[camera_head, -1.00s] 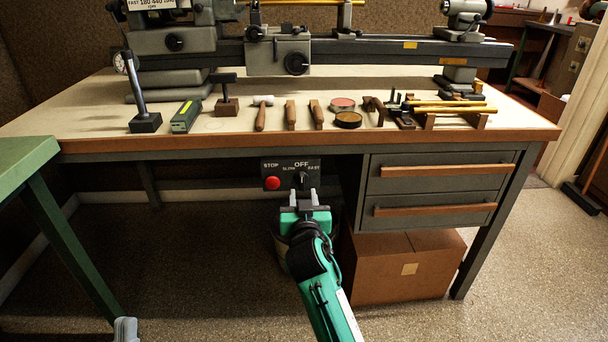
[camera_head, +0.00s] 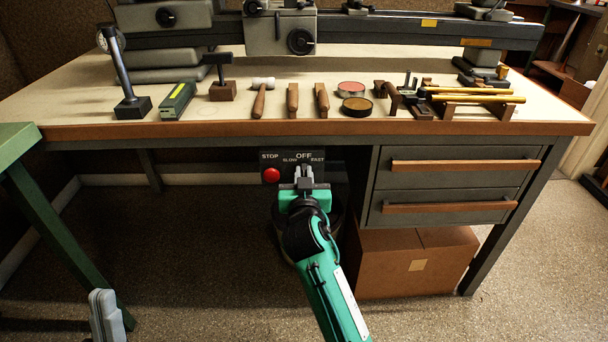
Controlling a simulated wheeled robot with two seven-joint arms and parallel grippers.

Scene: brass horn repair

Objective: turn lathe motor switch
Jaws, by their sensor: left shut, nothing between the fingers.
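The lathe motor switch is on a dark panel (camera_head: 283,156) under the bench's front edge, marked STOP, SLOW, OFF and FAST. A red stop button (camera_head: 271,175) sits at the panel's left. My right gripper (camera_head: 304,172), on the green arm, points at the panel just below the OFF mark. Its fingertips cover the switch knob, so I cannot tell whether they touch it, straddle it or are closed on it. The knob's setting is hidden. My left gripper (camera_head: 104,312), grey, is low at the bottom left, shut and empty, far from the panel.
The wooden bench top (camera_head: 210,110) holds the lathe (camera_head: 370,33) and several hand tools. Drawers (camera_head: 447,178) and a cardboard box (camera_head: 413,262) stand right of my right arm. A green table (camera_head: 20,150) is at left. A bin behind my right gripper is mostly hidden.

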